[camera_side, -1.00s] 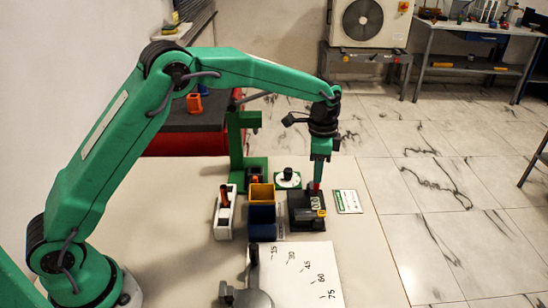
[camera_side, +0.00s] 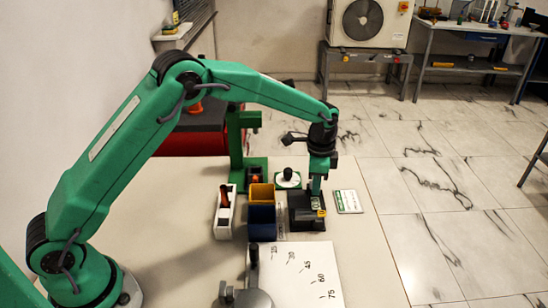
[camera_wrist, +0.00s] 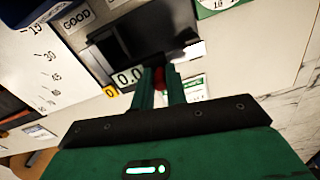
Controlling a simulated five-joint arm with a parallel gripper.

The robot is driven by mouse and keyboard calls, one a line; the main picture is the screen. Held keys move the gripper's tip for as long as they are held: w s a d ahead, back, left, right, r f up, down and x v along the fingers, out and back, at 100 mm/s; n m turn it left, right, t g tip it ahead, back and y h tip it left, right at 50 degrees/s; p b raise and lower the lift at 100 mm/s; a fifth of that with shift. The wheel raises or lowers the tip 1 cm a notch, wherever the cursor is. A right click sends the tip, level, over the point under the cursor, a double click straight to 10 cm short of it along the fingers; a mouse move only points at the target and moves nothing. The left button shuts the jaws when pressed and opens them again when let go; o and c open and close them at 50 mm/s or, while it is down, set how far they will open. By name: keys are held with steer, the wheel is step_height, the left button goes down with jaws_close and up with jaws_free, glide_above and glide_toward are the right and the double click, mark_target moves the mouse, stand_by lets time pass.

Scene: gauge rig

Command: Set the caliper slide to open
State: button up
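The caliper is a black block (camera_side: 306,214) on the table, right of the blue bin, with a small display. In the wrist view the caliper body (camera_wrist: 140,40) is a dark slab, and its display (camera_wrist: 128,76) reads about 0.0. A red knob (camera_wrist: 160,76), apparently on the slide, stands at the near edge. My gripper (camera_side: 316,193) is down at the caliper. In the wrist view my gripper (camera_wrist: 160,86) has its two green fingers on either side of the red knob. I cannot tell whether they press on it.
A yellow bin (camera_side: 261,190) and a blue bin (camera_side: 262,222) stand left of the caliper. A white dial (camera_side: 288,179) is behind it, and a green-white card (camera_side: 348,201) lies to its right. An angle sheet (camera_side: 315,270) lies in front.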

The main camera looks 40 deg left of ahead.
jaws_close()
steer(key=shift+w+a, duration=1.75)
steer(key=shift+w, duration=0.05)
steer(key=o, duration=0.8)
jaws_free()
steer(key=shift+r, duration=0.15)
steer(key=shift+r, duration=3.8)
